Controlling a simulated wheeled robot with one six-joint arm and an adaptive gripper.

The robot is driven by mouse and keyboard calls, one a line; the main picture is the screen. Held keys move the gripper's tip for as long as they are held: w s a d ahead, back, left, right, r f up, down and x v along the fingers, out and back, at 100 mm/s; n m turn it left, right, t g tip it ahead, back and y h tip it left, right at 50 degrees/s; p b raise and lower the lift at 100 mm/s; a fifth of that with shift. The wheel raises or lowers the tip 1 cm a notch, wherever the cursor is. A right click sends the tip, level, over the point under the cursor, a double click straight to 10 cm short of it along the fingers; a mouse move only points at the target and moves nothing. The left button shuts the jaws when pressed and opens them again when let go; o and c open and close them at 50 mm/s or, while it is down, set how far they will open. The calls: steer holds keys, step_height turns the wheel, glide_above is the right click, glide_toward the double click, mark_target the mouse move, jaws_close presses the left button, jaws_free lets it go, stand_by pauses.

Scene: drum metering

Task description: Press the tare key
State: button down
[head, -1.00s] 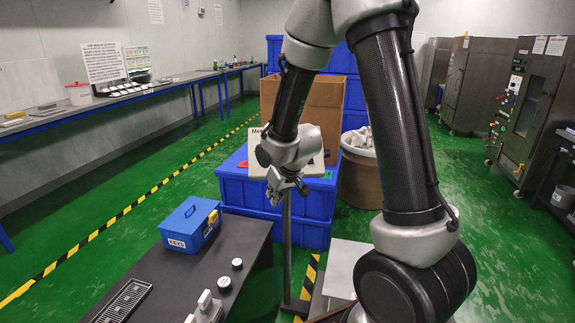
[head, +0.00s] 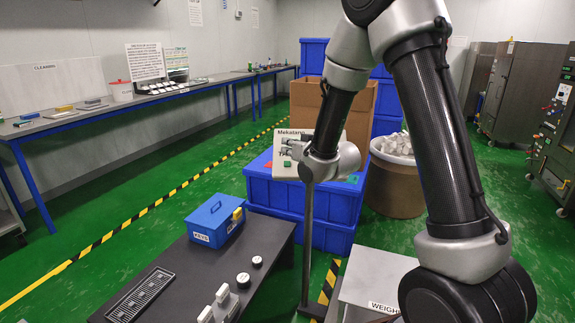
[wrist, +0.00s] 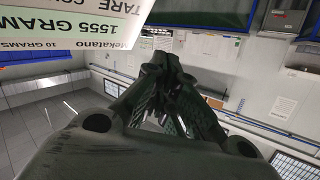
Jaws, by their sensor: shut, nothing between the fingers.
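The white indicator panel (head: 283,169) stands on a grey post (head: 307,235) in front of the blue crates. In the head view its "Mekatano" label shows, but my gripper and wrist cover much of its face. In the wrist view the panel (wrist: 75,28) is upside down at the upper left, reading "1555 GRAMS", "10 GRAMS" and part of "TARE". The tare key itself cannot be made out. My gripper (head: 287,147) is shut and empty, pointing left across the front of the panel. Its fingertips (wrist: 168,62) show beside the panel in the wrist view; contact cannot be told.
A dark bench (head: 200,275) at front left bears a blue KEYS box (head: 213,222) and small weights (head: 243,280). A blue crate (head: 262,190) and a brown drum (head: 393,188) of pale pieces stand behind. A grey scale (head: 375,280) is at front right. Green floor is open left.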

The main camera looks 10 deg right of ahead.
steer(key=shift+w+d+f, duration=0.3)
steer(key=shift+w+f, duration=0.7)
steer(key=shift+f, duration=0.05)
steer(key=shift+w+d+f, duration=0.25)
steer(key=shift+w+f, duration=0.75)
steer(key=shift+w+d+f, duration=0.3)
steer(key=shift+w+f, duration=0.7)
steer(key=shift+f, duration=0.05)
steer(key=shift+w+f, duration=0.1)
steer(key=shift+f, duration=0.05)
steer(key=shift+w+d+f, duration=0.1)
steer(key=shift+w+f, duration=0.05)
steer(key=shift+w, duration=0.05)
steer(key=shift+w+f, duration=0.25)
steer(key=shift+s+r, duration=0.55)
steer(key=shift+s, duration=0.05)
steer(key=s+r, duration=0.1)
steer(key=s+a+r, duration=0.1)
steer(key=s+r, duration=0.1)
steer(key=shift+s+a+r, duration=0.1)
steer(key=shift+s+r, duration=0.1)
steer(key=shift+r, duration=0.05)
stand_by(0.5)
